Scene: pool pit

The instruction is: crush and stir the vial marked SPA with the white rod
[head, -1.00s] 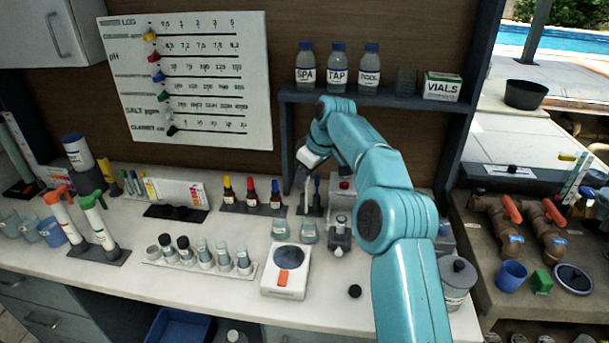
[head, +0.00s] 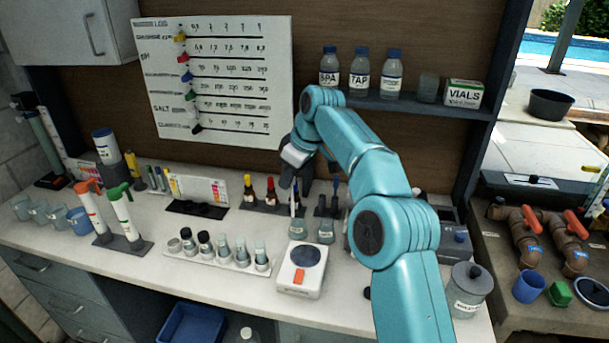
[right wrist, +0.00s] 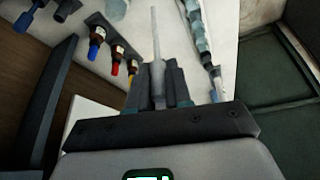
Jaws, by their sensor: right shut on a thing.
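My right gripper (head: 294,180) is shut on the thin white rod (head: 292,205), which hangs down with its lower end near a small clear beaker (head: 297,229). I cannot tell whether the rod is over the beaker or behind it. In the right wrist view, the rod (right wrist: 155,45) sticks out from between the dark fingers (right wrist: 158,92). A bottle marked SPA (head: 328,70) stands on the shelf. Several small vials (head: 223,249) stand in a white rack on the counter, but their labels are too small to read. My left gripper is out of view.
A white device with an orange patch (head: 302,270) sits at the counter's front. Dropper bottles (head: 270,191) and a dark tool stand (head: 326,208) are behind. A second beaker (head: 326,231) is beside the first. My right arm hides counter at the right.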

